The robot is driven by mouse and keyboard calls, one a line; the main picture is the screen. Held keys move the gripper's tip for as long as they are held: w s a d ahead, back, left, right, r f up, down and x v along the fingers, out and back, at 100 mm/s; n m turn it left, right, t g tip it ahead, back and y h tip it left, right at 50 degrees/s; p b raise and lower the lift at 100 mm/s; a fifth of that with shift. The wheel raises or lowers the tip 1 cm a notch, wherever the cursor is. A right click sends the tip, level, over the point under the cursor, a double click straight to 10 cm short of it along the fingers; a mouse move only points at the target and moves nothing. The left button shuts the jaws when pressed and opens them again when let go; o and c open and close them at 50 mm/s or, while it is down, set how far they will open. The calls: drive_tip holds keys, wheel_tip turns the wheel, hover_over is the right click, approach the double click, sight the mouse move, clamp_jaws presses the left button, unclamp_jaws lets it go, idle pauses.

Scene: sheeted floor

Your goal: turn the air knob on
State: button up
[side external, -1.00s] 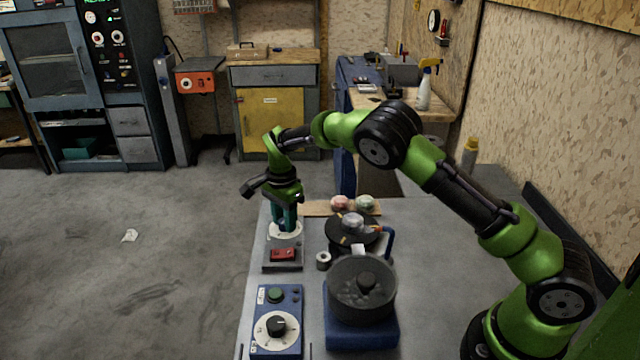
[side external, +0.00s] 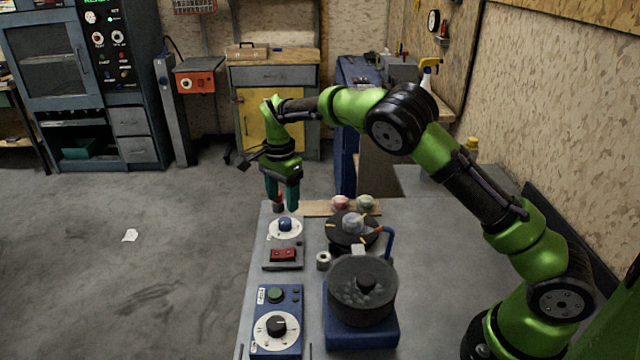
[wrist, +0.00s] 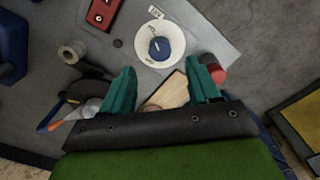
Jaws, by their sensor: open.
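A round blue knob (side external: 285,224) sits on a white dial (side external: 273,231) at the far left of the bench. In the wrist view the blue knob (wrist: 159,48) has a pale mark, and small labels on the white dial are too small to read surely. I cannot tell for certain which control is the air knob. My gripper (side external: 281,195) is open and empty, above and beyond the dial, apart from the knob. In the wrist view my gripper (wrist: 168,68) has its teal fingers apart. A small red-topped part (wrist: 215,72) is partly hidden beside the right finger.
A red switch box (side external: 283,255) and a blue box with a black knob (side external: 276,326) stand nearer. A grey pot (side external: 362,290) stands on a blue base right of them. A black round plate (side external: 340,237) and a wooden board (side external: 316,208) lie behind. Open floor is left.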

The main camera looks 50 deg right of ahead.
sight(284, 220)
wheel_tip(284, 220, up, 10)
idle(0.3)
drive_tip(key=shift+r, duration=0.1)
drive_tip(key=s+r+n+t, duration=0.2)
drive_tip(key=s+n, duration=0.2)
drive_tip(key=s, duration=0.6)
drive_tip(key=s+r+n+t+y, duration=0.1)
drive_tip(key=s+n, duration=0.4)
drive_tip(key=s, duration=0.5)
drive_tip(key=s+r+n+t+y, duration=0.1)
drive_tip(key=s+r+n+t, duration=0.2)
drive_tip(key=s, duration=0.8)
drive_tip(key=shift+a+n+t, duration=0.15)
drive_tip(key=shift+n+t, duration=0.45)
drive_tip(key=shift+n, duration=0.3)
